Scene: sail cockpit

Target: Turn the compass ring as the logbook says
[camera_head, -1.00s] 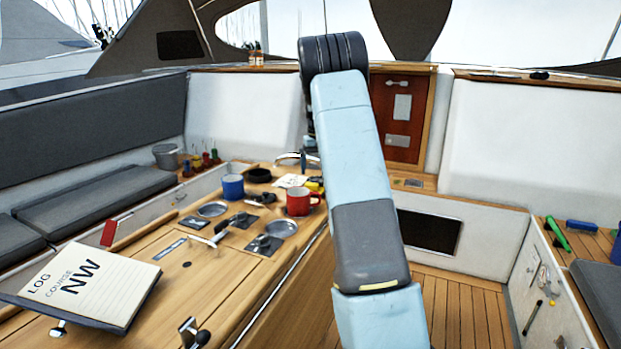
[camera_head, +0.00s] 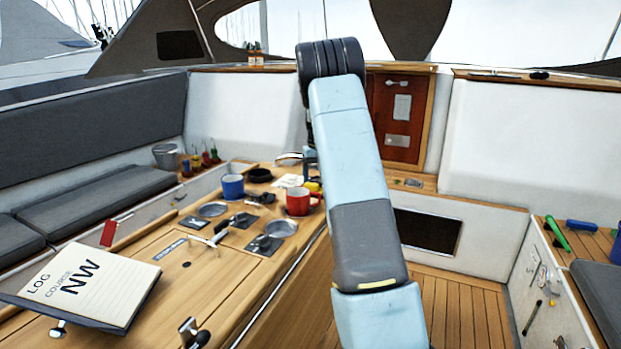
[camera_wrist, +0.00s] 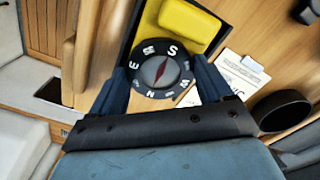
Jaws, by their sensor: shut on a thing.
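The open logbook (camera_head: 80,285) lies at the front left in the head view and reads "LOG COURSE NW". The S is at the upper right of the ring, the E at the left and the W at the lower right. My gripper (camera_wrist: 163,71) is shut on the ring, with one blue finger at each side. In the head view my arm hides the compass; I cannot make out a fixed index mark.
A yellow block (camera_wrist: 188,25) sits just beyond the compass, and a paper note (camera_wrist: 240,75) and a black round dish (camera_wrist: 282,110) lie to its right. In the head view a red mug (camera_head: 298,202) and a blue mug (camera_head: 232,186) stand close to my arm.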

